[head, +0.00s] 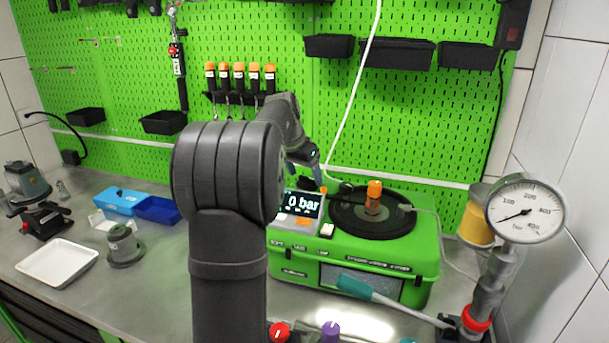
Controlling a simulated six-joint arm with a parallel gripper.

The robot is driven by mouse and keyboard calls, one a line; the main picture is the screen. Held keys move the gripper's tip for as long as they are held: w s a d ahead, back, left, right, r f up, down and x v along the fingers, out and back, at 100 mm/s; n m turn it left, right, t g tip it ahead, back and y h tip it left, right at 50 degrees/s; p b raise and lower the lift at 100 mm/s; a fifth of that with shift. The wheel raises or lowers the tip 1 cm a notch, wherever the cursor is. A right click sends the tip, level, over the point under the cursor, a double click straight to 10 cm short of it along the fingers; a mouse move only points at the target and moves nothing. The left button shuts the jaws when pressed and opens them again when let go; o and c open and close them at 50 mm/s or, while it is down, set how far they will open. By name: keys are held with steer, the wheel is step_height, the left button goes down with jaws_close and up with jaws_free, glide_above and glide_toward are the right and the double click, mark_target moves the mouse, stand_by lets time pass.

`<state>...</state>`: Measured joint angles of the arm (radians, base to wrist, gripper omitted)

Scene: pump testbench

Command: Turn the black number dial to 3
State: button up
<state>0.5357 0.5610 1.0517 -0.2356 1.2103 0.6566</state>
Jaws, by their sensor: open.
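The green pump box (350,262) stands on the bench with a lit display (300,204) reading "0 bar". My gripper (305,178) is small and dark at the end of my arm, just above and behind the display. It is open, and I see nothing held in it. I cannot clearly make out the black number dial or its numbers. A dark shape under my gripper may be part of it, but my gripper and arm cover much of that area.
A round black plate (385,219) with an orange-topped fitting (374,190) lies on the box. A pressure gauge (525,212) stands at right. A brush (375,292) crosses the box front. Red (280,332) and purple (331,331) knobs show at the bottom. A white tray (57,262) lies left.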

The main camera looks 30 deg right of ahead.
steer(key=shift+w+d+f, duration=0.1)
steer(key=shift+d+f, duration=0.05)
steer(key=shift+f, duration=0.3)
steer(key=c, duration=1)
steer(key=shift+n+t, duration=0.3)
steer(key=shift+n, duration=0.4)
steer(key=o, duration=1)
steer(key=shift+r, duration=0.1)
